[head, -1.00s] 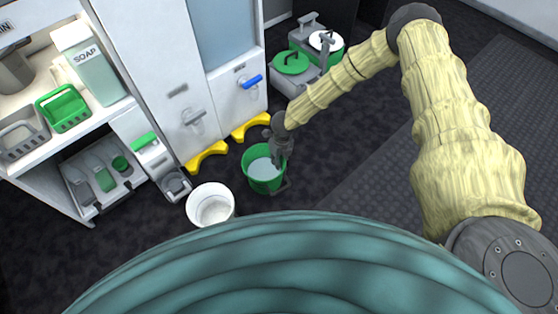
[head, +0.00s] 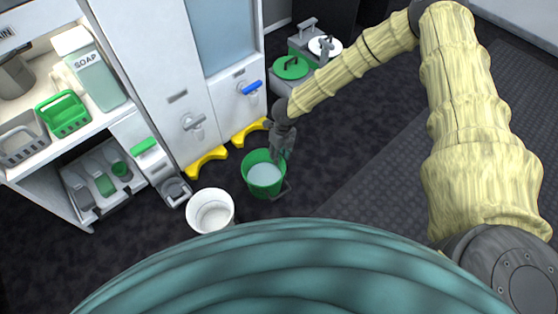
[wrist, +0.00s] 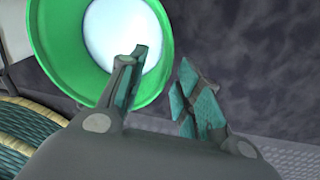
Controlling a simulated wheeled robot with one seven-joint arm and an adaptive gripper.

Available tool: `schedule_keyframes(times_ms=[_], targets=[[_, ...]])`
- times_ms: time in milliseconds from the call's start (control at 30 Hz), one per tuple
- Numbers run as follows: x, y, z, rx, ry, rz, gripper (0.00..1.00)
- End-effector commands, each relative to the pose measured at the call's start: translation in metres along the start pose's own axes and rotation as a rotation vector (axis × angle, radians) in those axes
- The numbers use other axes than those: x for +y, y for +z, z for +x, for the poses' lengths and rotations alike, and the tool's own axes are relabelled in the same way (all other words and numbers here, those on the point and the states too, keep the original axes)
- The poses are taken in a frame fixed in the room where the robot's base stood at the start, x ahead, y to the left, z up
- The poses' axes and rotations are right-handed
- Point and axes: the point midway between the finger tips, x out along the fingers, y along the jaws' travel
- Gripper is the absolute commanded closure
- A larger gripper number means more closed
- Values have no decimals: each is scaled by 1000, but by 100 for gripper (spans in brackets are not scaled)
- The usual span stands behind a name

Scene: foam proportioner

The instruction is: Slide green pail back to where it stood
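The green pail (head: 266,193) stands upright on the dark floor, in front of the yellow-footed cabinet, with something pale blue-white inside. Its bail hangs down at its right side. In the wrist view the pail (wrist: 52,58) fills the upper left, seen from above. My gripper (head: 283,157) is at the pail's right rim in the head view. In the wrist view my gripper (wrist: 162,60) is open: one finger overlaps the pail's rim and inside, the other lies over floor outside it. I cannot tell whether a finger touches the rim.
A white bucket (head: 211,223) stands close to the pail's left. Yellow feet (head: 205,161) of the cabinet (head: 160,60) stick out behind it. The shelf unit is at the left. Open floor lies to the right.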

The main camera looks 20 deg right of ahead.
Motion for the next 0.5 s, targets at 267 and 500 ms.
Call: schedule_keyframes(times_ms=[267,500], targets=[[0,0,-33,0,0,0,67],[0,0,-40,1,0,-1,67]])
